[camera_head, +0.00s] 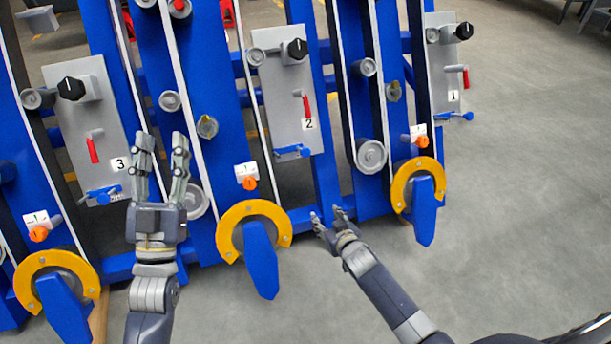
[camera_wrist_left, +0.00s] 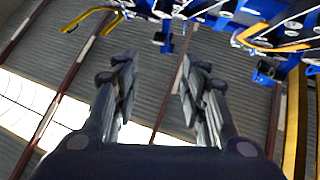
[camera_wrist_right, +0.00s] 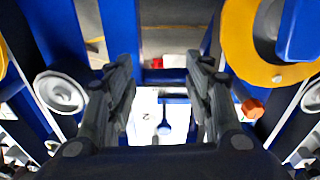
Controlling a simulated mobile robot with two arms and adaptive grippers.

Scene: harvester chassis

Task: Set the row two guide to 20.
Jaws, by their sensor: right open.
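The grey panel marked 2 (camera_head: 278,84) stands mid-view at the top in the head view, with a black knob (camera_head: 298,48), a red lever (camera_head: 306,105) and a blue handle (camera_head: 292,151). Below it to the left, a small white scale plate (camera_head: 246,169) has an orange knob (camera_head: 250,183) above a yellow ring (camera_head: 223,234). The scale reading is too small to tell. My left gripper (camera_head: 162,146) is open and empty, left of that knob and in front of the row. My right gripper (camera_head: 327,214) is open and empty, below panel 2 and right of the ring.
Panels marked 3 (camera_head: 97,140) and 1 (camera_head: 442,80) stand to the left and right, with similar parts. Another scale plate with orange knob (camera_head: 422,142) is at right and one (camera_head: 39,234) at far left. Blue beams are close around both grippers. The floor at right is clear.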

